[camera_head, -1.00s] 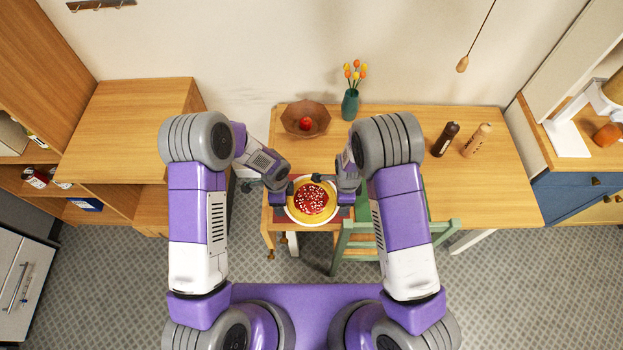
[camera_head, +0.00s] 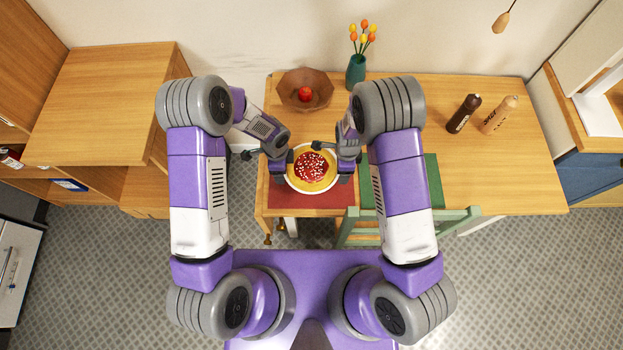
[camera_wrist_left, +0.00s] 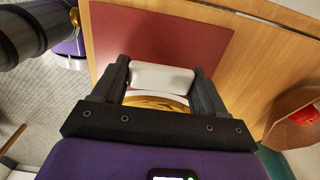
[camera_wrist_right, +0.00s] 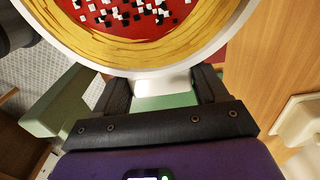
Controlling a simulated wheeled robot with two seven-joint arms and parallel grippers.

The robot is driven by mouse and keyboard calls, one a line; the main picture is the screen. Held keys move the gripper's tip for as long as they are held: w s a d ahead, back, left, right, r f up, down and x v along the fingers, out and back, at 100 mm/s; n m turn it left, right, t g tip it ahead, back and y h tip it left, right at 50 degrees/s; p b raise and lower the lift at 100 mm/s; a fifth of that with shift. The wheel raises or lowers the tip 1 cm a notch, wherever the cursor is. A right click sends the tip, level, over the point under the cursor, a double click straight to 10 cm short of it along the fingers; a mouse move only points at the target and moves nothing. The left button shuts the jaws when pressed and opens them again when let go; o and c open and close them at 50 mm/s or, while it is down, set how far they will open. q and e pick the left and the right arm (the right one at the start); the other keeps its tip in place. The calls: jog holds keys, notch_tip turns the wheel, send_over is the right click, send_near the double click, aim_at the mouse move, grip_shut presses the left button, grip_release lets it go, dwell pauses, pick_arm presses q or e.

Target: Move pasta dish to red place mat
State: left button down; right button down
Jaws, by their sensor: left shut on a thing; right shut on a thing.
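The pasta dish (camera_head: 311,172) is a round white dish of yellow pasta with red sauce and white bits. In the head view it overlaps the back part of the red place mat (camera_head: 310,198). I cannot tell if it touches the mat. My left gripper (camera_head: 281,168) is shut on its left white handle, seen in the left wrist view (camera_wrist_left: 160,77). My right gripper (camera_head: 345,168) is shut on the opposite handle, seen in the right wrist view (camera_wrist_right: 162,83). The dish looks about level. The red mat also shows in the left wrist view (camera_wrist_left: 160,38).
A wooden bowl (camera_head: 305,86) with a red fruit stands behind the dish. A teal vase (camera_head: 356,70) holds flowers. Two bottles (camera_head: 463,114) (camera_head: 500,115) stand right. A green mat (camera_head: 434,180) lies right of the red one. A green chair (camera_head: 455,220) is at the front edge.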

pick_arm(q)
jog(key=shift+f, duration=0.1)
pick_arm(e)
jog(key=shift+f, duration=0.15)
